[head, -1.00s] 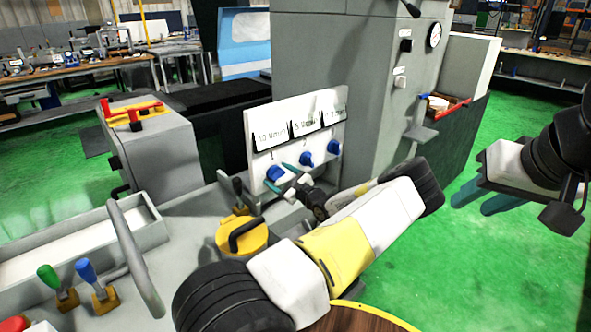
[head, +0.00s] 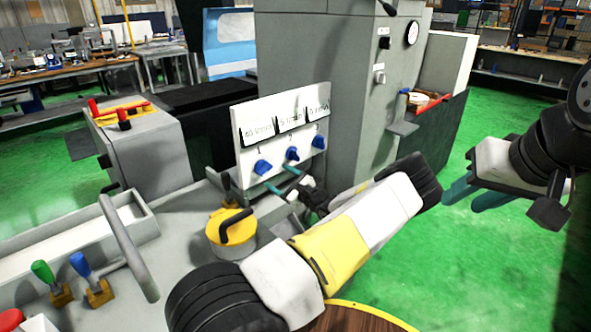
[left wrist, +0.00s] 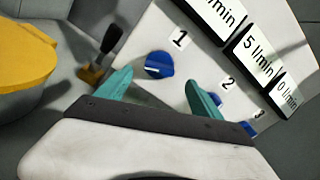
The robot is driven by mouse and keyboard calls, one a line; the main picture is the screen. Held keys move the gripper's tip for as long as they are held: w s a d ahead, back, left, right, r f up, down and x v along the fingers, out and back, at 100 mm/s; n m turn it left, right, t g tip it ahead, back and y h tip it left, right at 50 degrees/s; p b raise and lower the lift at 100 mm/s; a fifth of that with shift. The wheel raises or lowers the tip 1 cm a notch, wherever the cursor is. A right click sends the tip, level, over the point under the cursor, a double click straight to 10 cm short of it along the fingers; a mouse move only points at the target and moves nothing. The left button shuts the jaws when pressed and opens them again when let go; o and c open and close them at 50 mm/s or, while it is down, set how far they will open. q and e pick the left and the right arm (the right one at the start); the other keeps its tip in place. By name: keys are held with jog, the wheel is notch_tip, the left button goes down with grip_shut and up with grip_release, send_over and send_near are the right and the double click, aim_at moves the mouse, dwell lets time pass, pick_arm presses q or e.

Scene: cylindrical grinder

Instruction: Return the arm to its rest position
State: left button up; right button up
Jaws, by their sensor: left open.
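My left gripper (head: 285,181) is open and empty, just in front of the white panel (head: 244,122) and below its knobs. The panel has blue knob 1 (head: 262,167), knob 2 (head: 292,154) and knob 3 (head: 317,141) under three flow labels. In the left wrist view, the spread teal fingers (left wrist: 158,84) are apart, with knob 1 (left wrist: 159,64) clear beyond the gap. Knobs 2 and 3 are partly hidden by the right finger there. My right gripper (head: 472,196) hangs at the right above the green floor, touching nothing; its finger gap is unclear.
A yellow round part with a black handle (head: 230,232) stands left of my left arm. A curved grey bar (head: 127,247) and green and blue levers (head: 80,264) are further left. The grey machine cabinet (head: 325,60) rises behind the panel. Green floor is open at right.

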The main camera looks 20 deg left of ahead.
pick_arm(q)
jog(key=s+a+r+n+g+h, duration=0.1)
jog(key=s+r+n+g+h, duration=0.25)
jog(key=s+n, duration=0.3)
jog(key=s+a+r+n+g+h, duration=0.1)
jog(key=s+r+n+g+h, duration=0.15)
jog(key=s+n+g, duration=0.4)
jog(key=s+d+r+n+t+h, duration=0.2)
jog(key=s+d+r+h, duration=0.4)
jog(key=s+d+r, duration=0.3)
jog(key=s+d+r+n+t+h, duration=0.3)
jog(key=s+d+r+t+h, duration=0.2)
jog(key=s+d+r, duration=0.5)
jog(key=s+r+h, duration=0.1)
jog(key=s+r, duration=0.3)
jog(key=s, duration=0.2)
jog(key=shift+d+r, duration=0.15)
jog(key=shift+r, duration=0.1)
jog(key=shift+s, duration=0.1)
